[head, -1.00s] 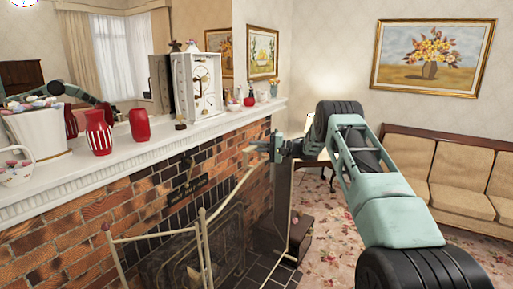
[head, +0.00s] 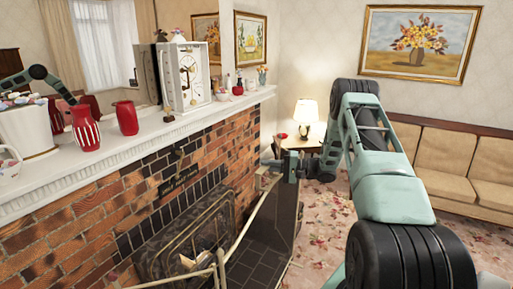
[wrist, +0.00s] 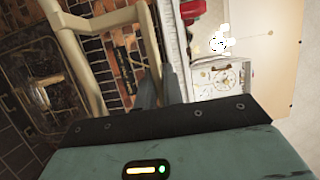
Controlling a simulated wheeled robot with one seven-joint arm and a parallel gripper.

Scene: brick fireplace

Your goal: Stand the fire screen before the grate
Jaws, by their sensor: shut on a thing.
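The fire screen (head: 224,262) has a cream metal frame with see-through panels. It shows at the lower middle of the head view, one edge running up to my gripper (head: 269,168). My gripper is shut on this upper right part of the frame. In the wrist view the cream bars (wrist: 118,17) run up to the fingers (wrist: 159,88). The grate (head: 190,235) sits in the brick fireplace, dark and metal-framed, with pale logs in it. The screen's lower left part is cut off by the picture's bottom edge, and its feet are not visible.
A dark tiled hearth (head: 250,270) lies before the fireplace. Flowered carpet (head: 325,215) is open to the right, before the sofa (head: 455,170).

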